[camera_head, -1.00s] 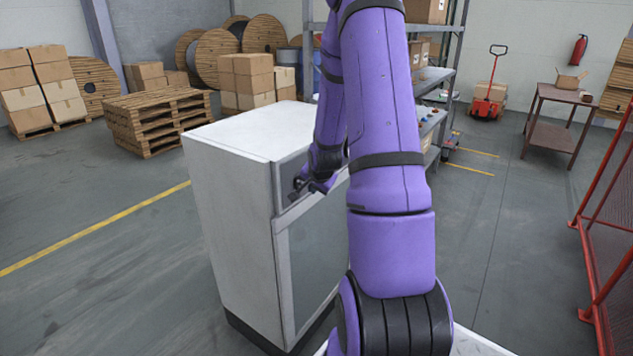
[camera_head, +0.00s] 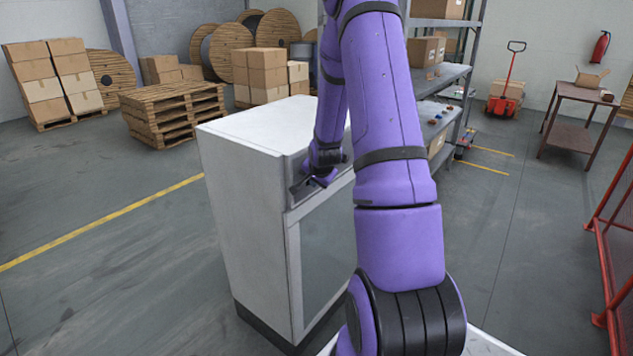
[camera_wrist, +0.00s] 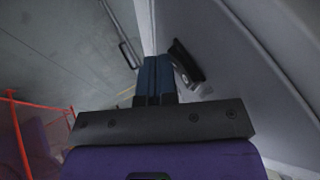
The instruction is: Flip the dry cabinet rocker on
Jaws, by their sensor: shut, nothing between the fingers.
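The dry cabinet (camera_head: 245,215) is a white box with a glass door and a grey control panel along the top of its front. My gripper (camera_head: 302,186) is at the left part of that panel, partly hidden by my arm. In the wrist view my gripper's fingers (camera_wrist: 155,76) are together and empty, beside the cabinet's pale front (camera_wrist: 245,75). A dark rocker-like part (camera_wrist: 186,61) on a grey mount stands out from that front, just right of the fingertips. I cannot tell whether they touch, nor which way the rocker is set.
A grey shelf rack (camera_head: 440,100) stands behind the cabinet. Wooden pallets (camera_head: 172,112) and cable reels are at the back left. A red mesh fence (camera_head: 615,235) is at the right. The floor left of the cabinet is clear.

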